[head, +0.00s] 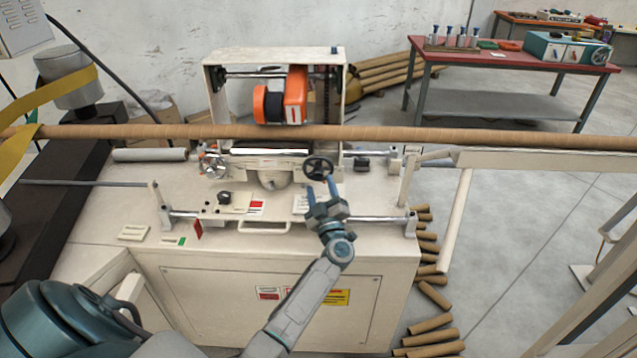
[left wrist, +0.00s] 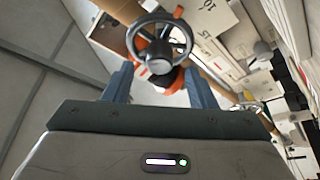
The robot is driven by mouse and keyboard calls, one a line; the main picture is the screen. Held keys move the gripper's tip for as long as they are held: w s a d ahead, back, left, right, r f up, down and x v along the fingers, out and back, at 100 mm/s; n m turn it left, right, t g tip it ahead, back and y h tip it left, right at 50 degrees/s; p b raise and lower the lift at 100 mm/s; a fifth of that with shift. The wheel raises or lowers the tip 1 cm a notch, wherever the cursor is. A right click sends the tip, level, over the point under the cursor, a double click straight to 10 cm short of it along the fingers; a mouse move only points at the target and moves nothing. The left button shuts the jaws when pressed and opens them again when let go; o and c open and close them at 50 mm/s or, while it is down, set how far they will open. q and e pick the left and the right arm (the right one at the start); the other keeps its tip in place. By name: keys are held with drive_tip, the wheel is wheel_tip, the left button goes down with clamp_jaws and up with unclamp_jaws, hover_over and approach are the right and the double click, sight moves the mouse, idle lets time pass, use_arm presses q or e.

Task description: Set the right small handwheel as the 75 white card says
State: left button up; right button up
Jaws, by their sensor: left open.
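The right small handwheel (head: 317,167) is a dark spoked wheel with a knob on its rim, on the right part of the machine top. It also shows in the left wrist view (left wrist: 160,46), beyond the fingertips. My left gripper (head: 320,184) is open, its two blue-grey fingers pointing at the wheel from the front. In the left wrist view the wheel sits ahead of and between the fingers (left wrist: 160,88); I cannot tell if they touch it. White cards with print lie by the wheel, one (head: 305,204) partly behind my gripper; their numbers are too small to read surely. My right gripper is not in view.
A long brown tube (head: 480,137) crosses above the machine. An orange and black winding head (head: 285,97) stands behind it. A polished rail (head: 385,219) runs along the front. Cardboard tubes (head: 432,325) lie on the floor at right. A red-topped table (head: 515,57) stands behind.

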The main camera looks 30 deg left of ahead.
use_arm(q)
drive_tip(key=b+v, duration=0.1)
drive_tip(key=v, duration=0.6)
drive_tip(key=shift+b, duration=0.35)
drive_tip(key=shift+s+d, duration=0.1)
